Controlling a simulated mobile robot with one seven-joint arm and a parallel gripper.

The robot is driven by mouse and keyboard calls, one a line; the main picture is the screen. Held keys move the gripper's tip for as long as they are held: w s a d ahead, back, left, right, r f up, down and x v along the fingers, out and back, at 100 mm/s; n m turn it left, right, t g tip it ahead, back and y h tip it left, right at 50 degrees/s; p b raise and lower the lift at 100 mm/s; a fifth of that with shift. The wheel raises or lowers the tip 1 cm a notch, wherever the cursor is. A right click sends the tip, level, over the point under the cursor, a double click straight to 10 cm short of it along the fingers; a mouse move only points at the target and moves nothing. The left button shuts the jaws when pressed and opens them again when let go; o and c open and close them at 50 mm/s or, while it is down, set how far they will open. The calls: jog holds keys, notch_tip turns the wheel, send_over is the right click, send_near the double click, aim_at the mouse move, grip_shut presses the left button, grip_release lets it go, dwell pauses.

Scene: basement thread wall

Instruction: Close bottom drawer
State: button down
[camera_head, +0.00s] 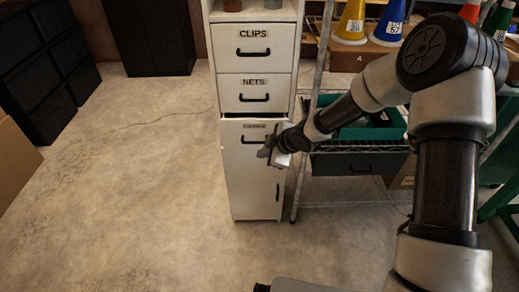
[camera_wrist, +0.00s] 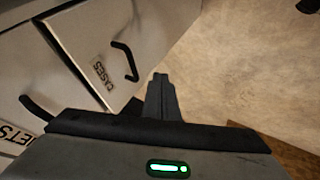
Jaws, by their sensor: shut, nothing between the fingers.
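The bottom drawer (camera_head: 237,155), labelled CASES, is in a white cabinet in the head view. Its front stands a little out from the cabinet, with a dark gap along its top edge. In the wrist view its front (camera_wrist: 85,35) appears tilted, with a black handle (camera_wrist: 127,60) and a dark strip along one edge. My gripper (camera_head: 268,152) is in front of the right part of this drawer, near its handle, and partly covers it. In the wrist view my gripper's fingers (camera_wrist: 161,85) are together and empty, beside the drawer front. Contact cannot be told.
Above are the shut CLIPS drawer (camera_head: 253,46) and NETS drawer (camera_head: 253,93). A wire shelf rack (camera_head: 345,147) with a green bin (camera_head: 372,131) stands right of the cabinet. Black cabinets (camera_head: 150,38) stand at the back left. The floor (camera_head: 130,180) left of the cabinet is clear.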

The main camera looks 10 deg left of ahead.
jog(key=w+a+f, duration=0.2)
jog(key=w+a, duration=0.1)
jog(key=w, duration=0.2)
jog(key=shift+w+f, duration=0.15)
jog(key=shift+f, duration=0.05)
